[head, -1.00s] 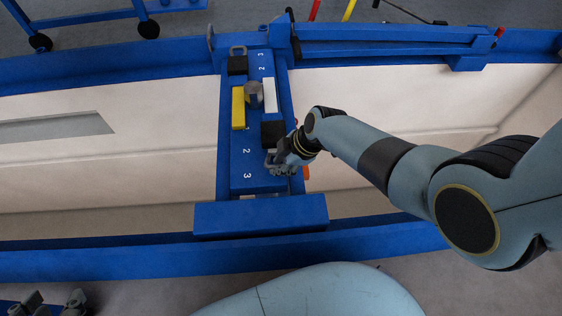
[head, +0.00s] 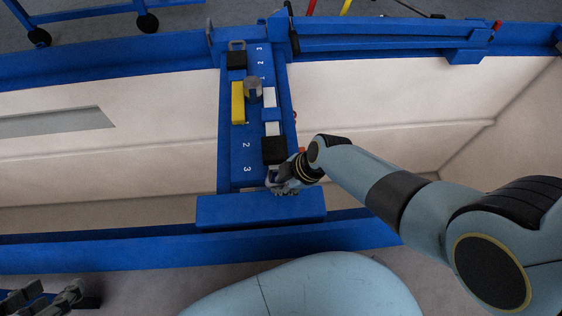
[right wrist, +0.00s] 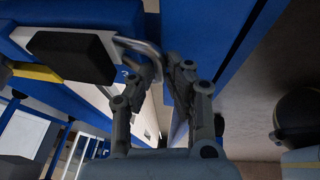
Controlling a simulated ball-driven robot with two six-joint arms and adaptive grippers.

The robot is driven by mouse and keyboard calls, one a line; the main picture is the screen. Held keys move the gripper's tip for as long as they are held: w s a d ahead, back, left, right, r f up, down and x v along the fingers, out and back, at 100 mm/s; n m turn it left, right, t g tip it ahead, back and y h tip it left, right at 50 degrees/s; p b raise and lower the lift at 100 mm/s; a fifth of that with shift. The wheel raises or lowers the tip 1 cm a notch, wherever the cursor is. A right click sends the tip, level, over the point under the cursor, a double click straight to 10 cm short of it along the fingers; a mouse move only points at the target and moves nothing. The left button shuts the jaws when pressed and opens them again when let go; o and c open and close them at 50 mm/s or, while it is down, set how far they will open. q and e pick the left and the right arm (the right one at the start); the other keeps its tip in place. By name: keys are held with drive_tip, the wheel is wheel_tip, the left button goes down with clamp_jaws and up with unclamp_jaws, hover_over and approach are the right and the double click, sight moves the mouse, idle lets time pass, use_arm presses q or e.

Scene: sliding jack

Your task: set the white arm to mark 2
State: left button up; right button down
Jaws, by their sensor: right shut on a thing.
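The white arm is a white bar that shows in two pieces (head: 273,129) on the right side of the blue slide unit, with a black block (head: 274,150) at its near end. The block is beside printed mark 2 (head: 246,145) and reaches a little past it towards mark 3 (head: 246,169). My right gripper (head: 279,181) is shut on the metal loop handle at the block's near end; the right wrist view shows the handle (right wrist: 141,46) at the fingertips. My left gripper (head: 48,298) is at the lower left, apart from the unit, its fingers spread.
A yellow bar (head: 238,103) lies on the unit's left side, with another black block (head: 237,60) and loop handle at its far end. A grey round post (head: 253,88) stands between the bars. A blue crosspiece (head: 261,210) closes the near end.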

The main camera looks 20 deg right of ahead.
drive_tip(key=shift+s+a, duration=0.1)
drive_tip(key=shift+s, duration=0.3)
drive_tip(key=c, duration=1.3)
unclamp_jaws()
drive_tip(key=shift+c, duration=0.2)
drive_tip(key=shift+r, duration=0.1)
drive_tip(key=v, duration=1.1)
drive_tip(key=shift+s+r, duration=0.15)
drive_tip(key=shift+r, duration=0.2)
